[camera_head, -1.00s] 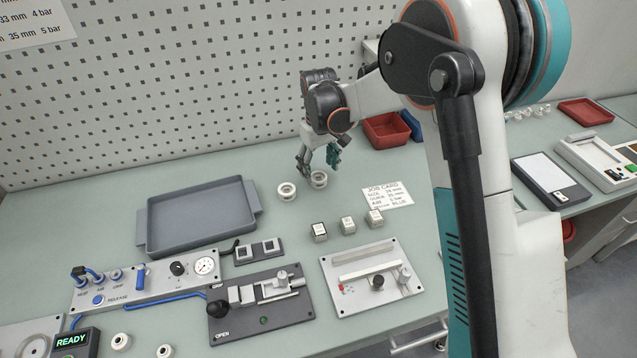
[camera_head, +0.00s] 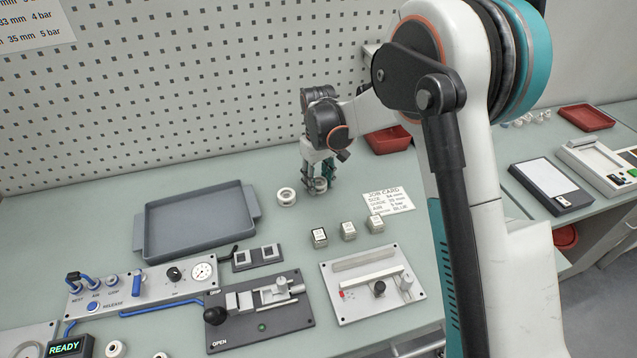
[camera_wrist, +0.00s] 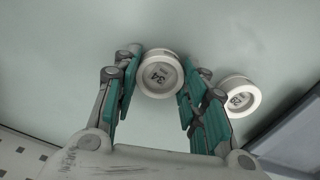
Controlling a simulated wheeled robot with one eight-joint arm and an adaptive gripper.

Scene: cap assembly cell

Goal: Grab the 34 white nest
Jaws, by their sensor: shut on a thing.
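The white round nest marked 34 (camera_wrist: 160,75) sits between the teal finger pads of my gripper (camera_wrist: 155,95) in the wrist view. My gripper is shut on it. In the head view my gripper (camera_head: 317,182) points down at the bench with the 34 nest (camera_head: 320,186) low between its fingers, at or close to the bench top; I cannot tell whether it is lifted. A second white nest (camera_head: 286,196) stands on the bench just left of the gripper; in the wrist view it shows on the right (camera_wrist: 239,97), its number hard to read.
A grey tray (camera_head: 142,232) lies to the left. A job card (camera_head: 388,201) and several small marked blocks (camera_head: 348,231) lie right and in front. A red bin (camera_head: 388,141) stands behind. Fixtures and a control panel (camera_head: 140,290) fill the front.

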